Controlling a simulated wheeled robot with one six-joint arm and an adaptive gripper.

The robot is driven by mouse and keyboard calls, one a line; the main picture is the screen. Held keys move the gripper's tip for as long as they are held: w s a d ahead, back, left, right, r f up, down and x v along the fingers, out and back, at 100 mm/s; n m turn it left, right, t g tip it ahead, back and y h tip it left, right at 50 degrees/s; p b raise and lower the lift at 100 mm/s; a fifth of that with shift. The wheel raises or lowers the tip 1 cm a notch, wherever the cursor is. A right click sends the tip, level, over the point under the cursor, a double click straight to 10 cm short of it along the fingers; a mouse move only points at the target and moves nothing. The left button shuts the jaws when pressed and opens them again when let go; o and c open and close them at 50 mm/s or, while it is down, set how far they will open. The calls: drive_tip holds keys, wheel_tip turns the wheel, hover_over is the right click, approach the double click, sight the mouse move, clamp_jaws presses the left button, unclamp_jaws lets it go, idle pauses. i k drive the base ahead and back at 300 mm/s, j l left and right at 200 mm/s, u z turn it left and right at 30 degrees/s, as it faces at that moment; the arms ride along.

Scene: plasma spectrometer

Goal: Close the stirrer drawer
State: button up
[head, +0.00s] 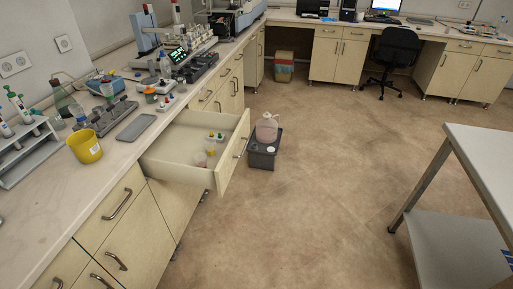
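The stirrer drawer (233,153) is pulled out from the left bench, below the counter. Its pale wooden front and metal handle face right, towards the open floor.
The bench counter (45,195) holds a yellow container (86,146), a grey tray (136,128) and lab instruments. A jug (266,128) on a dark box (263,155) stands on the floor beyond the drawer. A white table (490,160) stands right. The floor between is clear.

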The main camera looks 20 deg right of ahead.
sight(169, 157)
drive_tip(key=i+l+u, duration=0.1)
drive_tip(key=i, duration=0.3)
drive_tip(key=i+l+u, duration=0.1)
drive_tip(key=i+l, duration=0.2)
drive_tip(key=i, duration=0.15)
